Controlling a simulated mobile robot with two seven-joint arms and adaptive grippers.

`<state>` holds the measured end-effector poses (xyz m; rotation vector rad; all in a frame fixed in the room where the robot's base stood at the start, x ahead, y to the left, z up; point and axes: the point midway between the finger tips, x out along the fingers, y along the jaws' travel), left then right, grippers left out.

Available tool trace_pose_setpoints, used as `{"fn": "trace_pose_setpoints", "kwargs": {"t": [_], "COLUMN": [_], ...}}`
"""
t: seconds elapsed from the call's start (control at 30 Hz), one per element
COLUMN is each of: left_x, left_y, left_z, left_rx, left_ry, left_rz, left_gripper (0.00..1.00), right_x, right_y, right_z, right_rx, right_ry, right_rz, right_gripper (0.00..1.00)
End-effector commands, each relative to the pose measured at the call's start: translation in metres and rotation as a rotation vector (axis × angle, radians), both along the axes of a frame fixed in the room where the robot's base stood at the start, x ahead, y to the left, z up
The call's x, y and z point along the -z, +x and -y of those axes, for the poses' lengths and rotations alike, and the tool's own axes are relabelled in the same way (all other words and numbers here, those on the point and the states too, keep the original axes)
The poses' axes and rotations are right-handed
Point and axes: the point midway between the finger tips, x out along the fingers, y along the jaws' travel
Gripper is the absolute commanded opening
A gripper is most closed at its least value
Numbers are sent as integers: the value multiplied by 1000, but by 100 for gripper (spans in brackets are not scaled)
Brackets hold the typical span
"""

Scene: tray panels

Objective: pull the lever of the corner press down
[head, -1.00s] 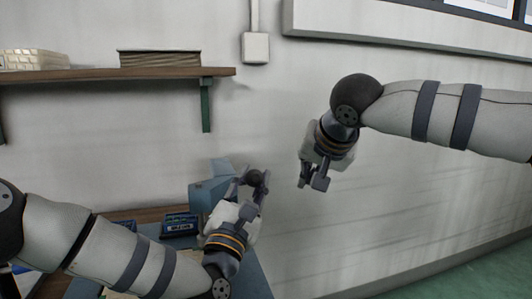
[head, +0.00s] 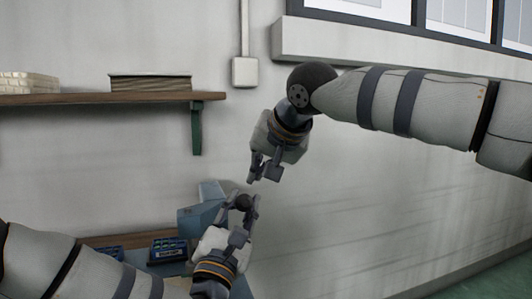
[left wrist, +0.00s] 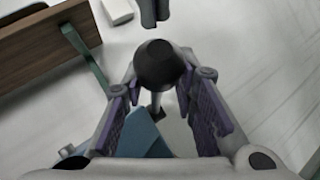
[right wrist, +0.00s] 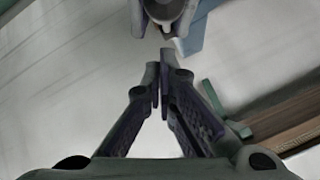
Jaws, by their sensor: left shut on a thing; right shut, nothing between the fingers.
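The corner press (head: 190,222) is a blue-grey body against the wall, left of my left gripper. It also shows in the left wrist view (left wrist: 146,138). Its lever ends in a round black knob (left wrist: 162,66) on a thin rod; the knob shows in the head view too (head: 243,202). My left gripper (head: 243,207) is shut on the lever knob, with one finger on each side. My right gripper (head: 264,178) is shut and empty, just above and right of the knob. In the right wrist view its fingertips (right wrist: 160,82) are together, apart from the knob.
A wooden shelf (head: 70,99) on a green bracket (head: 196,130) carries stacked items at the upper left. A white wall box (head: 244,72) hangs above the grippers. A blue bin (head: 168,248) stands beside the press.

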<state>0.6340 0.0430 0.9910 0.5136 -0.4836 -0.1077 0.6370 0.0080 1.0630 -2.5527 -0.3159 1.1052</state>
Motion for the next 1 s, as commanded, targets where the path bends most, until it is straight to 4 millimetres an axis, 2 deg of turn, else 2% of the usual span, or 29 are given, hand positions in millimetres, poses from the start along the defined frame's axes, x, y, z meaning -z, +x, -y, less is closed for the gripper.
{"fn": "trace_pose_setpoints", "kwargs": {"t": [0.1,0.47,0.7,0.9,0.93,1.0], "left_x": [1,1,0,-2,-2,-3], "left_y": [-1,-1,-1,0,0,0], "left_z": [1,1,1,1,1,1], "left_rx": [4,3,4,2,1,1], "left_ry": [1,1,0,-2,-3,-3], "left_rz": [-3,-2,-1,3,4,5], "left_gripper": [0,0,0,0,28,44], "right_x": [8,12,28,31,31,31], "right_y": [-6,-8,-19,-21,-21,-21], "right_z": [-3,-4,-6,-7,-7,-7], "right_rx": [-1,0,-2,-5,-5,-5], "right_ry": [-1,1,-1,-4,-4,-4], "right_rz": [0,0,-6,-14,-14,-14], "right_gripper": [0,0,0,0,0,0]}}
